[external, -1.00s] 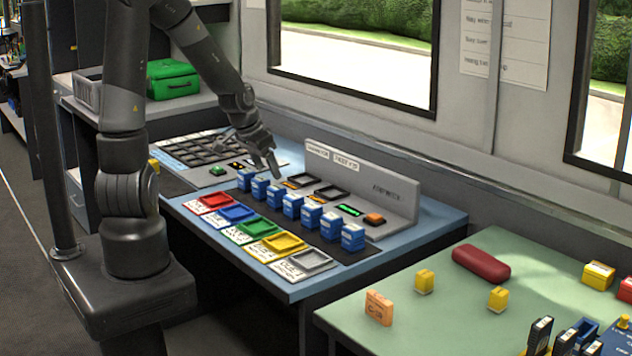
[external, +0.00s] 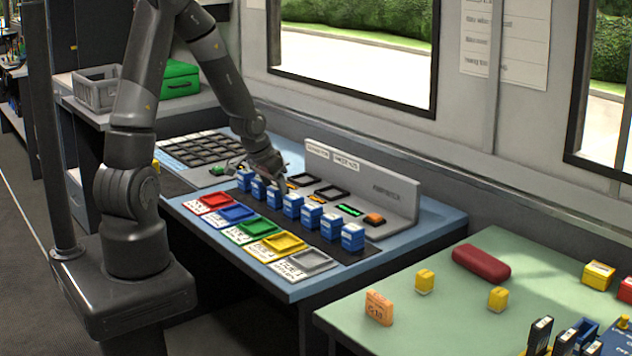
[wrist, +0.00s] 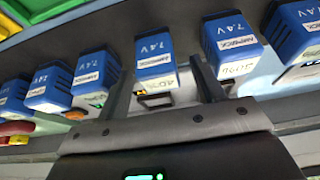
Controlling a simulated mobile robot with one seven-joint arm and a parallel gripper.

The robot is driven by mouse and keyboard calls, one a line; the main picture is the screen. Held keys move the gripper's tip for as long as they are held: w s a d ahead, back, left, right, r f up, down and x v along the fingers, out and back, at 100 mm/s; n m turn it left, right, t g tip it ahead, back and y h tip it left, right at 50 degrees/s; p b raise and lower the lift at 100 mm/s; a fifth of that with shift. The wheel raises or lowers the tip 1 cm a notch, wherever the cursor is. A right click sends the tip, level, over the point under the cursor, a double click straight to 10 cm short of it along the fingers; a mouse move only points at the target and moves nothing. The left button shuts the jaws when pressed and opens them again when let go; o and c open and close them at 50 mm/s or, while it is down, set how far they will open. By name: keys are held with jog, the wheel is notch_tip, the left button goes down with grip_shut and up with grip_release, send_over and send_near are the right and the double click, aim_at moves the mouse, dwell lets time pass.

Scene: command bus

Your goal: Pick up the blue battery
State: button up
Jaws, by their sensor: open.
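Several blue batteries with white labels stand in a row on a dark strip on the blue bench, among them one at the right end (external: 353,237). My gripper (external: 276,186) is low over the left part of the row, close to the third battery from the left (external: 274,197). In the wrist view my open gripper (wrist: 163,90) has one finger on each side of a blue battery (wrist: 155,48) marked 7.4V. The fingers look apart from it. Other blue batteries (wrist: 231,42) stand on both sides.
Coloured trays, such as a red one (external: 215,202) and a grey one (external: 309,262), lie in front of the row. A grey upright panel (external: 375,190) stands behind it. A green table (external: 440,330) with yellow blocks is at right.

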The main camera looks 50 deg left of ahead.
jog(key=shift+x, duration=1.15)
jog(key=shift+c, duration=0.5)
jog(key=c, duration=1.1)
